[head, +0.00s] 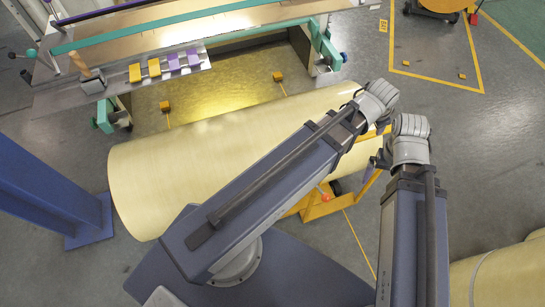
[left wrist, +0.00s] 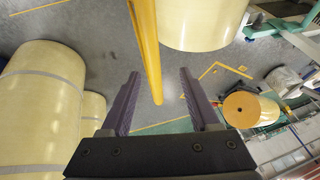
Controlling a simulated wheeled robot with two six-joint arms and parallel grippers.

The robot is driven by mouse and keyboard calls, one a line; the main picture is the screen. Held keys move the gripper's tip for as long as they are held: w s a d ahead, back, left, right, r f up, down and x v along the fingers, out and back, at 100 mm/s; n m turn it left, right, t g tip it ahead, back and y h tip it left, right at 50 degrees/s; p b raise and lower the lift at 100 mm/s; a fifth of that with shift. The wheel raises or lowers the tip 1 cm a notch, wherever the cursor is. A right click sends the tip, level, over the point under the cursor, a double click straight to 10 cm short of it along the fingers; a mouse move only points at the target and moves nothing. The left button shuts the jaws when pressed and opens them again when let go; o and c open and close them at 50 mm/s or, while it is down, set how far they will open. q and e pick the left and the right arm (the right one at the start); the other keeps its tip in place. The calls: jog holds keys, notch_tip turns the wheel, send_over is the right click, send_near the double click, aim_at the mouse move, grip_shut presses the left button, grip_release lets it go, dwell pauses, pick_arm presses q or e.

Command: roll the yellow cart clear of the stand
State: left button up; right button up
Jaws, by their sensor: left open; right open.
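The yellow cart (head: 325,207) is under a long cream roll (head: 225,160) and mostly hidden by it and my arms. A yellow bar (left wrist: 145,45), apparently the cart's handle, runs between the fingers of my open left gripper (left wrist: 160,73) in the left wrist view, with gaps on both sides. My left gripper is hidden behind its wrist in the head view. My right gripper (head: 380,158) is open beside the cart's handle end, partly hidden; contact cannot be told.
A blue post (head: 45,190) stands at the left. More cream rolls (head: 510,275) lie at the lower right and show in the left wrist view (left wrist: 40,110). An orange-ended roll (head: 440,5) is at the top right. Grey floor right of the stand is open.

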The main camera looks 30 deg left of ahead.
dwell(0.8)
pick_arm(q)
jog(key=s+a+f+n+g+y, duration=0.1)
jog(key=s+n+g, duration=0.1)
jog(key=s, duration=0.5)
jog(key=s+a+f+n+g+y, duration=0.1)
jog(key=s+n+g, duration=0.1)
jog(key=s, duration=0.6)
jog(key=shift+s+a+g, duration=0.3)
jog(key=shift+g, duration=0.5)
